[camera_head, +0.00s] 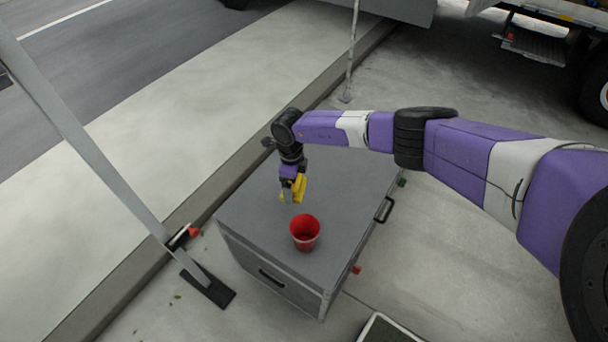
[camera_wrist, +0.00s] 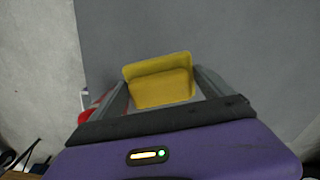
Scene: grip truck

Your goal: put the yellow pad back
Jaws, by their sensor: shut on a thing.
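The yellow pad (camera_wrist: 160,82) is between the two fingers of my gripper (camera_wrist: 165,88) in the wrist view. My gripper is shut on it. In the head view my gripper (camera_head: 292,192) points down over the grey case top, and the yellow pad (camera_head: 299,188) shows at its fingers. The pad looks held above the case top, though the exact gap is hard to tell. A red cup (camera_head: 305,230) stands upright and open on the case, just in front of my gripper. Part of it shows at the left in the wrist view, behind a finger.
The grey case (camera_head: 250,205) has handles and a clear top around the cup. A slanted metal pole (camera_head: 100,165) with a dark foot stands left of it. A thin pole (camera_head: 352,50) stands behind. A truck is at the back right. A curb runs along the left.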

